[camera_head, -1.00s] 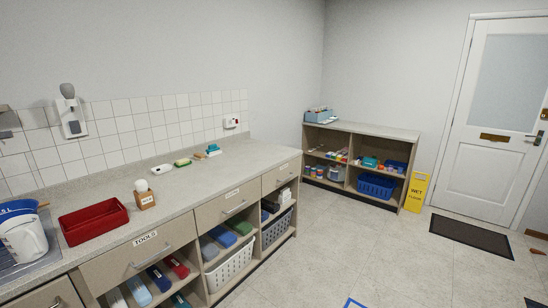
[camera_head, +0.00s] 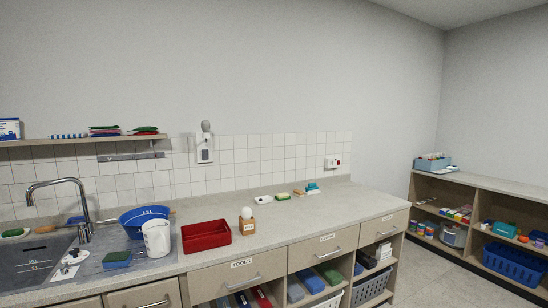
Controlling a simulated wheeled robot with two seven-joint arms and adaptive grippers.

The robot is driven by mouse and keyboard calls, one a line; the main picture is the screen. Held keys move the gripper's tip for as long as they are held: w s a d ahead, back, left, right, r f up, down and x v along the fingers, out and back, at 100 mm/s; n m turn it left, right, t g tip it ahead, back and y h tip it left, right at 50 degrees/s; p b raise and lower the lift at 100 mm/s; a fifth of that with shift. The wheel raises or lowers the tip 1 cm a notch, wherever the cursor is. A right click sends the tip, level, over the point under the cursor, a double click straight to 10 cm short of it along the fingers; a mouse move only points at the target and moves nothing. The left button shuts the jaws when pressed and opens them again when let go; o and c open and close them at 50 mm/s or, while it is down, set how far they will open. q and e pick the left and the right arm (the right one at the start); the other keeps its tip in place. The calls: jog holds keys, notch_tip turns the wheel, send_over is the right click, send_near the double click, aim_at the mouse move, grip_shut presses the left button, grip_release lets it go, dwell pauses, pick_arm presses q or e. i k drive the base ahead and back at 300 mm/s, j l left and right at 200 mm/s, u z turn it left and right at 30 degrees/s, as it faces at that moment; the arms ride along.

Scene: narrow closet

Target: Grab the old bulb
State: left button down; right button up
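A grey, dull bulb (camera_head: 206,126) sits upright on top of a white wall fixture (camera_head: 204,150) above the counter; it looks like the old bulb. A second, white bulb (camera_head: 246,212) stands in a small wooden block (camera_head: 248,226) on the counter, below and to the right of the fixture. The label on the block is too small to read. Neither of my grippers is in view.
A red tray (camera_head: 206,236) stands left of the block. A white jug (camera_head: 156,238), a blue basin (camera_head: 146,217) and a sink with a tap (camera_head: 84,200) are further left. A wall shelf (camera_head: 80,141) hangs above.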

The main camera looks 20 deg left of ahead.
aim_at(204, 124)
jog(key=u, duration=1.35)
